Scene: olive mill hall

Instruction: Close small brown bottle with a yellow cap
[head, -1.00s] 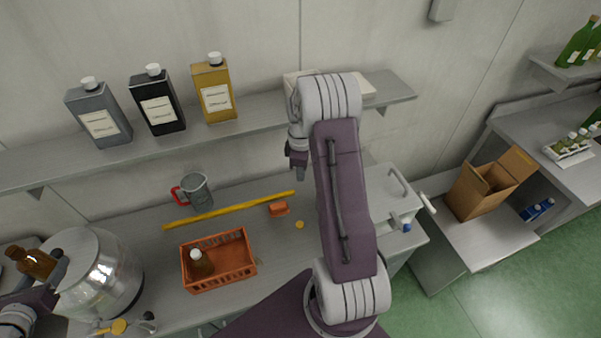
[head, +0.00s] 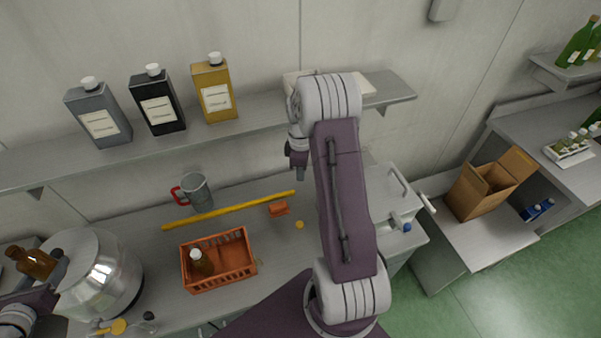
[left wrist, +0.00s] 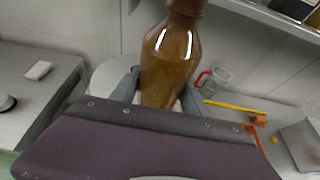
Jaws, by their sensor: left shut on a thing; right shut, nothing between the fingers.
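A small brown bottle (head: 34,264) is tilted in my left gripper (head: 56,268) at the far left of the head view, beside the steel drum. In the left wrist view the brown bottle (left wrist: 172,55) fills the space between the two fingers of my left gripper (left wrist: 160,88); its mouth is cut off by the top edge. A small round yellow cap (head: 300,225) lies on the worktop, left of my right arm. My right gripper (head: 300,174) is shut and empty, held above the worktop behind the cap.
An orange crate (head: 220,283) holds a brown bottle with a white cap. A yellow bar (head: 230,210), an orange block (head: 278,209) and a red-handled jug (head: 197,192) are behind it. A steel drum (head: 105,275) stands at left. A shelf (head: 240,122) with several containers hangs above.

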